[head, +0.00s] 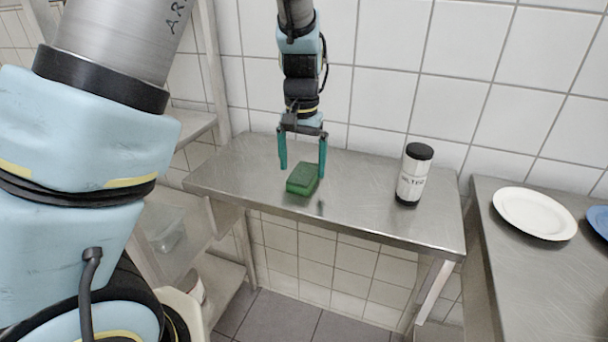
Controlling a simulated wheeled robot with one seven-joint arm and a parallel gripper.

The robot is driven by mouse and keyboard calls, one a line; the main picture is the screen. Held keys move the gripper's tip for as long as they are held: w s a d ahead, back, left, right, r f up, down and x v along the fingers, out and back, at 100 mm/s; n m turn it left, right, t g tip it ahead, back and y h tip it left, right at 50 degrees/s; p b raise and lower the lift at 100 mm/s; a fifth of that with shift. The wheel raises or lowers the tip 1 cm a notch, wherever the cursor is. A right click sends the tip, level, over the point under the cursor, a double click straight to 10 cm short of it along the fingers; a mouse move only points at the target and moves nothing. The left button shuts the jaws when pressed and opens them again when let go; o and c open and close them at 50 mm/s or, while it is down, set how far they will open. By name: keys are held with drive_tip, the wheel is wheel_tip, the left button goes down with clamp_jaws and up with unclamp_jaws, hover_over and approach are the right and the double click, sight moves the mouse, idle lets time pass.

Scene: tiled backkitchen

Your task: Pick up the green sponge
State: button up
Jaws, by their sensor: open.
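The green sponge (302,180) lies on the steel table (350,210), close to its front edge. My gripper (303,172) points down over the table with its two teal fingers spread apart. The fingers are at the left and right of the sponge in the picture, and the right fingertip is close to the sponge's right side. I cannot tell whether a finger touches it. Nothing is held between the fingers.
A white canister with a black lid (413,174) stands upright at the table's right. A second steel counter (520,270) at the right bears a white plate (535,213) and a blue plate (600,220). A tiled wall (390,60) is behind. Shelving (205,125) stands left.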

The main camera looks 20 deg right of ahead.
sight(302, 174)
drive_tip(key=shift+f, duration=1.35)
drive_tip(key=shift+c, duration=0.2)
drive_tip(key=c, duration=1.3)
wheel_tip(302, 174, up, 10)
drive_tip(key=shift+r+b, duration=0.1)
drive_tip(key=shift+b, duration=0.65)
